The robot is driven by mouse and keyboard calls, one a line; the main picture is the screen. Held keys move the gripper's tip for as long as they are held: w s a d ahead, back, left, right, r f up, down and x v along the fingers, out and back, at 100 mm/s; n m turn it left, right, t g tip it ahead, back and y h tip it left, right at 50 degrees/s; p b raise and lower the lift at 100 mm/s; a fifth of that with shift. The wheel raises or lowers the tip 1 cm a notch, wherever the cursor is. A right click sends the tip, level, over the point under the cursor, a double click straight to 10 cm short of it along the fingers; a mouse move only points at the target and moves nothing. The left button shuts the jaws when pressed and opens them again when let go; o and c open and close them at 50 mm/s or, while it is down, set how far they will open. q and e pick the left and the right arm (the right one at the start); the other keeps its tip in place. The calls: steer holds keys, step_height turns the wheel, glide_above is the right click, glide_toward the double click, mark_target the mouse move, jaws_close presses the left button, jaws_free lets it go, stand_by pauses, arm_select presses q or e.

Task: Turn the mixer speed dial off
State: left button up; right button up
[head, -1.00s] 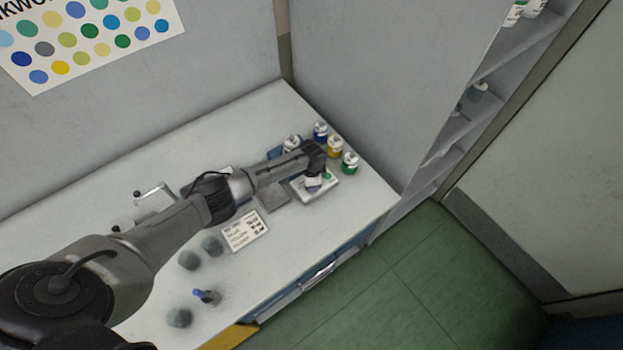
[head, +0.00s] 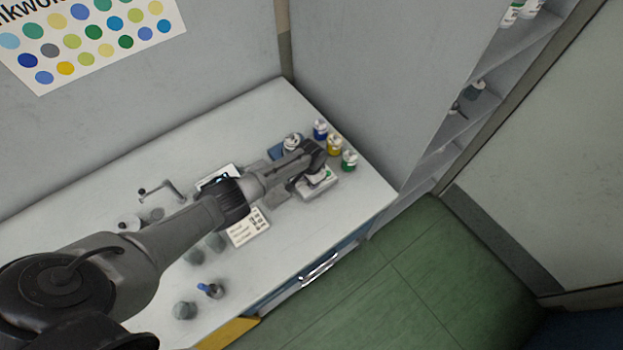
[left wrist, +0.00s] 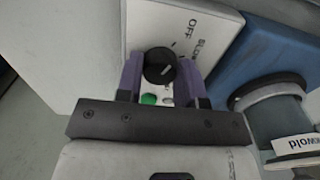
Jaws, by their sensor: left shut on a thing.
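The mixer speed dial (left wrist: 159,65) is a round black knob with a pale pointer line, on a light panel (left wrist: 205,25) marked OFF and SLOW. I cannot tell exactly which mark the pointer faces. My left gripper (left wrist: 161,72) has its two purple fingers on opposite sides of the dial, shut on it. A green button (left wrist: 148,99) shows between the fingers, below the dial. In the head view, my left gripper (head: 308,180) is over the light control box (head: 322,189), and my wrist hides the dial there.
Blue (head: 320,129), yellow (head: 335,144) and green (head: 349,160) labelled cans stand behind the box. A white-lidded can (head: 292,142) stands by a blue part. A printed card (head: 248,228) lies on the white bench (head: 290,250). A hand crank (head: 162,190) is farther left.

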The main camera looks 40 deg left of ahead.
arm_select(q)
steer(key=shift+r, duration=0.1)
steer(key=o, duration=0.7)
steer(key=shift+o, duration=1.1)
step_height(320, 180, up, 14)
steer(key=p, duration=0.2)
steer(key=shift+p, duration=0.4)
